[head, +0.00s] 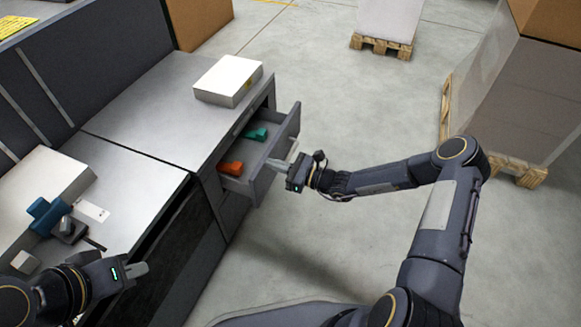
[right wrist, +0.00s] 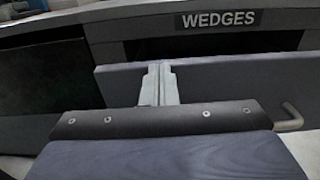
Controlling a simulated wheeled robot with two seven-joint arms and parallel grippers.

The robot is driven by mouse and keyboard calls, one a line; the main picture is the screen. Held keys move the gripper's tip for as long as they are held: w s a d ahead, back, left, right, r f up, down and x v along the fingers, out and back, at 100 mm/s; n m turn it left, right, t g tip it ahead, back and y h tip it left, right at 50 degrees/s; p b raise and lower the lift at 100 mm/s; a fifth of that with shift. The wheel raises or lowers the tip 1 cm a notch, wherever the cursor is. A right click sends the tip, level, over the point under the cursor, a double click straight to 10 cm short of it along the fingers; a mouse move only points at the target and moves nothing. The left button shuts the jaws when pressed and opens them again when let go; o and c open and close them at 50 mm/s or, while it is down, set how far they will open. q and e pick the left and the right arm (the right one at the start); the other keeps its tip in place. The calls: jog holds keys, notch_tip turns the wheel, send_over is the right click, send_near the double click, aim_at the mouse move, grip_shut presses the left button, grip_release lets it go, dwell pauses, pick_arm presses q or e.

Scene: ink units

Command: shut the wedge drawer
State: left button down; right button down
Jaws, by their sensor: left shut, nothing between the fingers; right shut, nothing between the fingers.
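The wedge drawer (head: 281,149) stands pulled out of the grey cabinet, with an orange wedge (head: 231,168) and a green wedge (head: 256,134) inside. In the right wrist view its front panel (right wrist: 225,82) is below the "WEDGES" label (right wrist: 222,19), with a bar handle (right wrist: 290,117) at right. My right gripper (head: 285,161) is shut and empty, its fingertips at the outer face of the drawer front; the fingers (right wrist: 159,84) overlap the panel left of the handle. I cannot tell whether they touch. My left gripper (head: 138,270) is shut and empty near the bench's front edge, away from the drawer.
A white box (head: 228,81) sits on the cabinet top above the drawer. A blue part (head: 47,214) and a pale box (head: 45,186) are on the left bench. Floor right of the drawer is clear around my right arm; pallets (head: 381,45) stand farther back.

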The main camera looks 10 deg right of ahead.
send_near(228, 148)
jog(key=x, duration=0.5)
jog(key=shift+a+b, duration=0.3)
jog(key=shift+r, duration=0.1)
